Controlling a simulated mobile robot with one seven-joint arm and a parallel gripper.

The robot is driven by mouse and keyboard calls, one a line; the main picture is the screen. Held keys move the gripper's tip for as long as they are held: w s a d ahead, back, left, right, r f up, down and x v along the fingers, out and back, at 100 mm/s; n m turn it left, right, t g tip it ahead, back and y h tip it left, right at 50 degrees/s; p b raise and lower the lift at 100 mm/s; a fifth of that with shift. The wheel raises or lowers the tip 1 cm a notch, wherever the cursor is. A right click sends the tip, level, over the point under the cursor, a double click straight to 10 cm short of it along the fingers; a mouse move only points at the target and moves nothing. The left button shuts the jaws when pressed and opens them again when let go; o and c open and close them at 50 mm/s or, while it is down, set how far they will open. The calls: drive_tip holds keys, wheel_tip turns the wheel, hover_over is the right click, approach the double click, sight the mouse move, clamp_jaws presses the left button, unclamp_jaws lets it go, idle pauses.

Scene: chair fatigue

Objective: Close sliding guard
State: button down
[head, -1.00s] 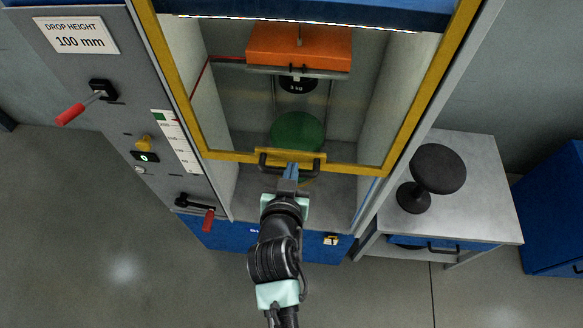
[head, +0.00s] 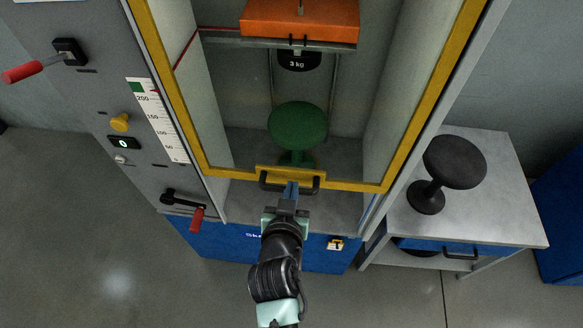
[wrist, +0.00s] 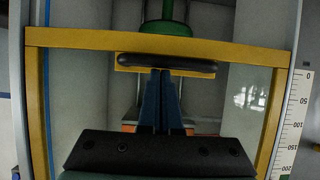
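The sliding guard is a clear panel in a yellow frame (head: 220,172) on the front of the test machine, with its lower bar in front of the green stool (head: 297,125). A black handle (head: 314,186) sits on a yellow plate at the middle of that bar. My gripper (head: 290,188) is at the middle of the handle. In the wrist view, the blue fingers of my gripper (wrist: 161,74) are close together and meet the black handle (wrist: 190,66); they look shut on it. The fingertips are partly hidden by the handle. Open space shows below the lower bar.
An orange block (head: 300,20) with a 3 kg weight (head: 299,61) hangs above the green stool. A grey table (head: 485,220) with a black stool (head: 455,162) stands at the right.

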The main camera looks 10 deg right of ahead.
wheel_tip(320, 180, down, 30)
drive_tip(key=b, duration=2.4)
